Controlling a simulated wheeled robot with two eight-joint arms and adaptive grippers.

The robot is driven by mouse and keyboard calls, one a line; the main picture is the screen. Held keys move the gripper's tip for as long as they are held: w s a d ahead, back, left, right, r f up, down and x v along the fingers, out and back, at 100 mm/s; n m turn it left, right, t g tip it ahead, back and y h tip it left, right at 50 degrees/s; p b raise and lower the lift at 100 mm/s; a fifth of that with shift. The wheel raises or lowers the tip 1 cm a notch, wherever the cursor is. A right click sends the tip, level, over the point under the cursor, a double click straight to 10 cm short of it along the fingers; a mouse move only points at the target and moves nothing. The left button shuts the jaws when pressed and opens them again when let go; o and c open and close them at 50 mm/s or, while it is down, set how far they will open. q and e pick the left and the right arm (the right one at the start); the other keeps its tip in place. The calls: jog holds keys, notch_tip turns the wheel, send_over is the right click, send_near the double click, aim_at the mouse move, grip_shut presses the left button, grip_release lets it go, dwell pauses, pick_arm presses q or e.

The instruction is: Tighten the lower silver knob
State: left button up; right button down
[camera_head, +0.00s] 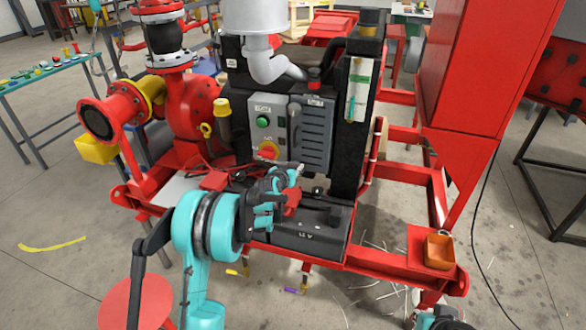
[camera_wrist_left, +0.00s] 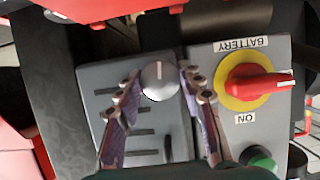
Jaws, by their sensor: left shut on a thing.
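The silver knob (camera_wrist_left: 158,80) is a round grey knob on the dark grey slotted panel (camera_wrist_left: 112,125) in the left wrist view. My left gripper (camera_wrist_left: 160,88) has one finger on each side of it and is shut on it. In the head view my left gripper (camera_head: 290,180) reaches the lower part of the control box from the front, and the gripper hides the knob there. Only a dark and teal part of my right arm shows at the bottom edge of the head view; its jaws cannot be made out.
Beside the slotted panel, a red battery switch (camera_wrist_left: 262,86) sits on a yellow disc, with a green button (camera_wrist_left: 258,160) near it. A black battery box (camera_head: 308,237) lies below the gripper.

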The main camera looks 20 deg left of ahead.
pick_arm(q)
jog(key=shift+n, duration=0.4)
jog(key=o, duration=1.2)
jog(key=shift+c, duration=0.2)
jog(key=v, duration=1.2)
jog(key=shift+a, duration=0.15)
